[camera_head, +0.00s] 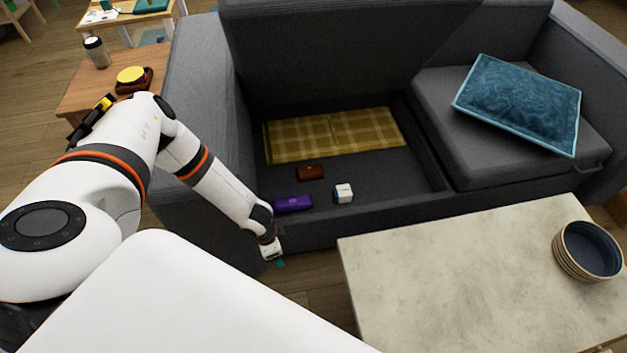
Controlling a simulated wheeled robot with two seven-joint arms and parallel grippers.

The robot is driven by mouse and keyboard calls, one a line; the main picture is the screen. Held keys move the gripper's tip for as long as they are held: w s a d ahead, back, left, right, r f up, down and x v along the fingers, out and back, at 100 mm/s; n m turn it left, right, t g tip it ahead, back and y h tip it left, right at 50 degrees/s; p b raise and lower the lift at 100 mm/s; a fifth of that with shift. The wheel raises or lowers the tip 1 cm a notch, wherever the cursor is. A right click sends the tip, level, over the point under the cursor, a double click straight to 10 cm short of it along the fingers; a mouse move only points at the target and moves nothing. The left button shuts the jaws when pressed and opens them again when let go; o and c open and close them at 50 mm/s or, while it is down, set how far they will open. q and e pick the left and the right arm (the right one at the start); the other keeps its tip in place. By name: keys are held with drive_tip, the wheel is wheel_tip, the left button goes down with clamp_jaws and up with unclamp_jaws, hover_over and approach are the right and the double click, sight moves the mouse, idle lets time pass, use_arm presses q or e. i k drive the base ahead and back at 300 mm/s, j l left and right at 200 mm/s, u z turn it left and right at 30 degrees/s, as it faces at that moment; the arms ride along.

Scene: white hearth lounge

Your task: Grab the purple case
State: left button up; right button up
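The purple case (293,204) lies in the open seat well of the grey sofa, near its front edge at the left. My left arm comes in from the left, and its gripper (279,263) hangs in front of the sofa's front edge, below and a little left of the case in the picture. The gripper is small and apart from the case. I cannot make out whether its fingers are open or shut. My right gripper is not in view.
In the sofa well (385,185) lie a brown case (311,173), a white-and-blue box (343,193) and a yellow checked cloth (368,131). A pale table (440,285) with stacked dark bowls (588,250) stands at the front right. A blue cushion (520,103) lies on the right seat.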

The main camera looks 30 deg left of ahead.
sight(303, 201)
drive_tip(key=i+j+z, duration=0.2)
drive_tip(key=i+j, duration=0.2)
drive_tip(key=j, duration=0.25)
drive_tip(key=i+j+z, duration=0.1)
drive_tip(key=j, duration=0.2)
drive_tip(key=i, duration=0.05)
